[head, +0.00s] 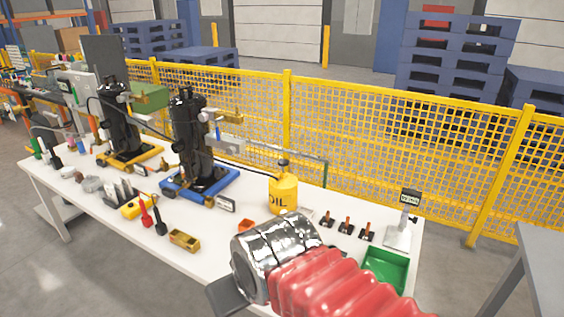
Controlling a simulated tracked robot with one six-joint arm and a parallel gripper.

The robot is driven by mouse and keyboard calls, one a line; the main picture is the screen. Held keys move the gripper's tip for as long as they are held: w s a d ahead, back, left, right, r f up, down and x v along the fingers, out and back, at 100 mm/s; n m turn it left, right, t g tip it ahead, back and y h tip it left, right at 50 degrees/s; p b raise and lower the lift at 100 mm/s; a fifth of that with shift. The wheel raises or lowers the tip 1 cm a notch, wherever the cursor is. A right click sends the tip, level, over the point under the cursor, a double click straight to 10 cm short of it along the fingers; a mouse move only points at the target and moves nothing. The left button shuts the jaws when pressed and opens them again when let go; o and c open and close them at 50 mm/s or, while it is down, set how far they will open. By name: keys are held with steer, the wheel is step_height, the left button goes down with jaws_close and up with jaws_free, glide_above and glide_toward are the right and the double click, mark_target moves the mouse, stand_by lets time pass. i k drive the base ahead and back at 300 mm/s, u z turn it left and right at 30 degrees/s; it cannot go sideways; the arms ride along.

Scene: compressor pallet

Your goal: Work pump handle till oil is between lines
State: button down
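A yellow can marked OIL (284,194) stands upright on the white table, with a dark cap or pump top (283,163). A dark hose runs from near its top toward the black machine on the blue base (190,140). A second black machine (118,122) stands on a yellow base at the left. I cannot make out a pump handle, oil level or lines at this size. My arm's chrome and red end is in front of the can, nearer the camera. A dark flat part of my gripper (228,297) shows at its lower left; the fingertips cannot be told apart.
A green tray (386,270), a small stand with a display (403,217) and several small orange-handled parts are at the table's right. A brass-coloured box (184,240) and red and black tools lie at the front. A yellow mesh fence (380,150) runs behind.

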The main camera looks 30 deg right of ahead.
mark_target(283, 163)
steer(key=u, duration=0.05)
steer(key=i, duration=0.95)
steer(key=z, duration=0.05)
